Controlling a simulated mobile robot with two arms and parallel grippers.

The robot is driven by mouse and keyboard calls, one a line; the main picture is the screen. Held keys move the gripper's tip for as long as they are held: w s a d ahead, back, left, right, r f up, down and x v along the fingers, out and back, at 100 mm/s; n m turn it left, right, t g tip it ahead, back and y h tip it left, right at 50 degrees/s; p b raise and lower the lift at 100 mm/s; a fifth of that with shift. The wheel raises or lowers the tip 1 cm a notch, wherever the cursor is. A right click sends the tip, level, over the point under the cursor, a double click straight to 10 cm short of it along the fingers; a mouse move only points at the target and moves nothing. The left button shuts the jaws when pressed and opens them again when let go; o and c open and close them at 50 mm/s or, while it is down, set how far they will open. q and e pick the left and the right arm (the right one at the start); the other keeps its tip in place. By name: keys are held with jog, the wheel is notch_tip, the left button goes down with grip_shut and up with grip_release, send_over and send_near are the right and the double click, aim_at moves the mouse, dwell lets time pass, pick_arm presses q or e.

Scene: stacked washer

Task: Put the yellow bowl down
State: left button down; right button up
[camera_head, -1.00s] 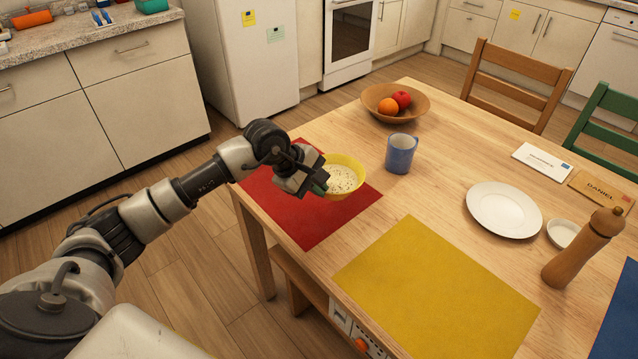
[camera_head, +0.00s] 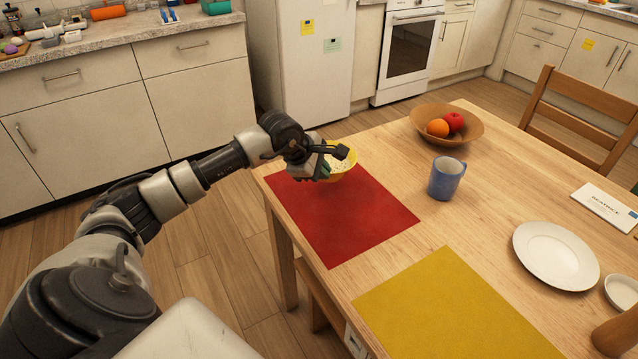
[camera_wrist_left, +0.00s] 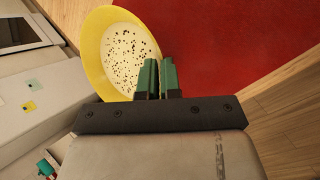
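The yellow bowl (camera_head: 345,169) holds white contents with dark specks. In the head view it shows at the far edge of the red placemat (camera_head: 345,213), partly hidden behind my left gripper (camera_head: 335,162). In the left wrist view the bowl (camera_wrist_left: 92,50) is left of the two green-padded fingers (camera_wrist_left: 159,75). They are close together, with the bowl's rim at them, so the gripper appears shut on the rim. I cannot tell whether the bowl touches the placemat or table. My right gripper is in neither view.
A blue mug (camera_head: 446,179) and a wooden fruit bowl (camera_head: 475,131) stand right of the yellow bowl. A yellow placemat (camera_head: 450,310) and a white plate (camera_head: 556,256) lie nearer. Most of the red placemat is bare. The table (camera_head: 398,178) has clear wood around the mug.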

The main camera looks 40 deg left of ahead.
pick_arm(q)
jog(key=shift+s+a+f, duration=0.1)
jog(key=shift+a+f, duration=0.15)
jog(key=shift+f, duration=0.05)
notch_tip(320, 180, down, 4)
jog(key=shift+r, duration=0.15)
jog(key=c, duration=1.3)
grip_release()
jog(key=shift+c, duration=0.2)
jog(key=v, duration=1.2)
